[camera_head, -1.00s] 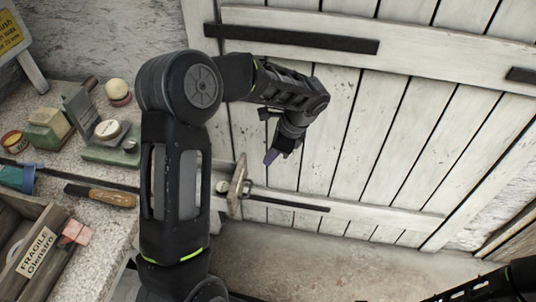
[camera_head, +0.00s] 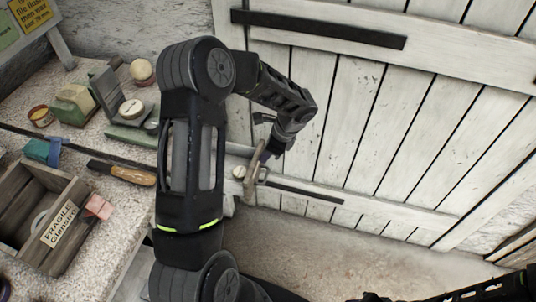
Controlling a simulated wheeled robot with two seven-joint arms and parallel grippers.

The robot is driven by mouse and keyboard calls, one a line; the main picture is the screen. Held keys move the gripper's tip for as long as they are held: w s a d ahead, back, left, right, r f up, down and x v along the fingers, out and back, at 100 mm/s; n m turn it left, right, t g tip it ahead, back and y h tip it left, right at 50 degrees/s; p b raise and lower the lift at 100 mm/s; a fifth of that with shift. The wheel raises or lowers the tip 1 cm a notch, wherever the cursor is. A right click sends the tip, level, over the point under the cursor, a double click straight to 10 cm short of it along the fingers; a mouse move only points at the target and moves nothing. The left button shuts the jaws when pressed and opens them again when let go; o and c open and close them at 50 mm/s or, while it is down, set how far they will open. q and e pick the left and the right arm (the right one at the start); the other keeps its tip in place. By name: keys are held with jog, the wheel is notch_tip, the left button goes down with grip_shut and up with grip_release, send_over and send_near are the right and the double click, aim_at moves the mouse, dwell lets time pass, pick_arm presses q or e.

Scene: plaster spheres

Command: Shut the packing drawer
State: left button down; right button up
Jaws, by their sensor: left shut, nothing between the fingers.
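No piece can be surely told as the packing drawer. A narrow upright wooden piece (camera_head: 257,163), with a pale round part beside it, shows past the table's right edge; it may be a drawer front, but my arm hides what lies behind it. My left gripper (camera_head: 276,148) is shut and empty, pointing down just right of this wooden piece. Whether they touch cannot be told. My right arm crosses the bottom right corner; its gripper is outside the picture.
A white plank door (camera_head: 380,125) with black straps stands behind. Floor ahead is clear.

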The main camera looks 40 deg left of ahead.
pick_arm(q)
jog(key=s+a, duration=0.3)
jog(key=a, duration=0.5)
jog(key=s+a+p, duration=0.1)
jog(key=s+a, duration=0.2)
jog(key=a, duration=0.6)
pick_arm(e)
jog(key=shift+d+r, duration=0.1)
jog(key=shift+r, duration=0.65)
pick_arm(q)
jog(key=shift+a+r, duration=0.1)
jog(key=w+d+r, duration=0.3)
jog(key=d+r, duration=0.5)
jog(key=r, duration=0.1)
pick_arm(e)
jog(key=shift+s+d+f, duration=0.2)
jog(key=shift+d+f, duration=0.1)
jog(key=shift+d, duration=0.3)
pick_arm(q)
jog(key=shift+d, duration=0.1)
